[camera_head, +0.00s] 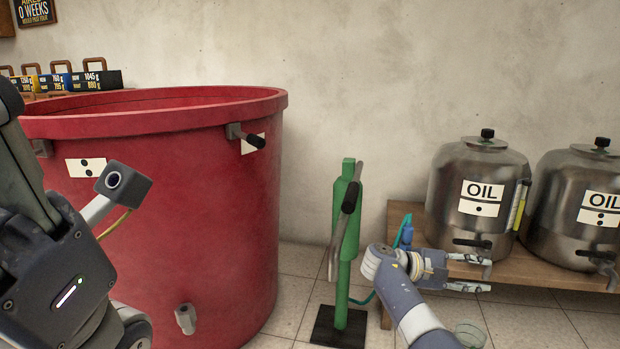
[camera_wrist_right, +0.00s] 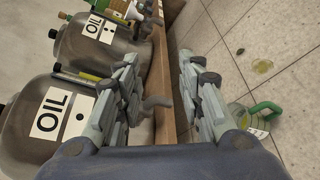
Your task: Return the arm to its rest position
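My right gripper (camera_head: 488,275) is in the lower right of the head view, in front of the low bench and close to the tap of the left oil tank. Its fingers are apart with nothing between them. The right wrist view also shows the two fingers (camera_wrist_right: 157,62) spread and empty. My left arm (camera_head: 60,270) fills the left edge of the head view, in front of the red vat; its fingers do not show.
Steel oil tanks (camera_head: 478,190) (camera_head: 580,205) stand on a wooden bench (camera_head: 540,275). A green corking stand (camera_head: 343,245) and a big red vat (camera_head: 230,230) stand left of it.

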